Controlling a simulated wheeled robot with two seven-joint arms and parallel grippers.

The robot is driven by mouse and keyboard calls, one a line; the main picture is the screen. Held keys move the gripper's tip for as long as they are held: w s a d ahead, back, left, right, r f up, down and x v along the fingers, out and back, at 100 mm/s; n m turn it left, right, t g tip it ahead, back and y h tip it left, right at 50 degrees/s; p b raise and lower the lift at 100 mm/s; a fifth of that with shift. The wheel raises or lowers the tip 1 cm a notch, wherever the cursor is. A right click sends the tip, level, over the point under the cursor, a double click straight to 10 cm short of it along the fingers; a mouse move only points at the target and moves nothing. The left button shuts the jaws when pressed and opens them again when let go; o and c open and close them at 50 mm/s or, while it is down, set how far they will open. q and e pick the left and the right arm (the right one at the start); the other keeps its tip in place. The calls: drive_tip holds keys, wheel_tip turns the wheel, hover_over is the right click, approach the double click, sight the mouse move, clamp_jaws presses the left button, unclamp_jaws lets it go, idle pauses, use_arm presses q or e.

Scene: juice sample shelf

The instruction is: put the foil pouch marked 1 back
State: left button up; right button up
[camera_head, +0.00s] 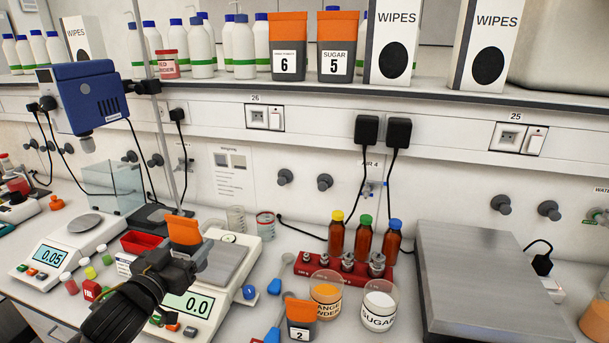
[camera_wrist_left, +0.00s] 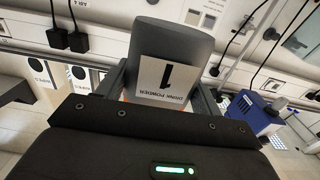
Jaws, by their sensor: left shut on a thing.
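The foil pouch marked 1 (camera_wrist_left: 172,45) is grey with a white label and appears upside down in the left wrist view. On the upper shelf (camera_head: 200,82), pouch 6 (camera_head: 287,65) and pouch 5 (camera_head: 337,67) stand upright side by side. My right gripper is not in view.
White bottles (camera_head: 243,45) and a red-labelled jar (camera_head: 167,65) stand left of the pouches; wipes boxes (camera_head: 393,25) stand right. Below are a blue stirrer motor (camera_head: 90,95) on a rod, a balance (camera_head: 230,262), pouch 2 (camera_head: 300,312), beakers (camera_head: 378,300) and brown bottles (camera_head: 363,240).

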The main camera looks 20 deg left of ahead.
use_arm(q)
drive_tip(key=shift+r, duration=0.3)
drive_tip(key=d+f+b, duration=0.1)
drive_tip(key=d+f, duration=0.4)
drive_tip(key=d, duration=0.3)
drive_tip(key=d+f+b, duration=0.2)
drive_tip(key=d+f, duration=0.3)
drive_tip(key=d, duration=0.3)
drive_tip(key=shift+f, duration=0.2)
drive_tip(key=shift+r, duration=0.1)
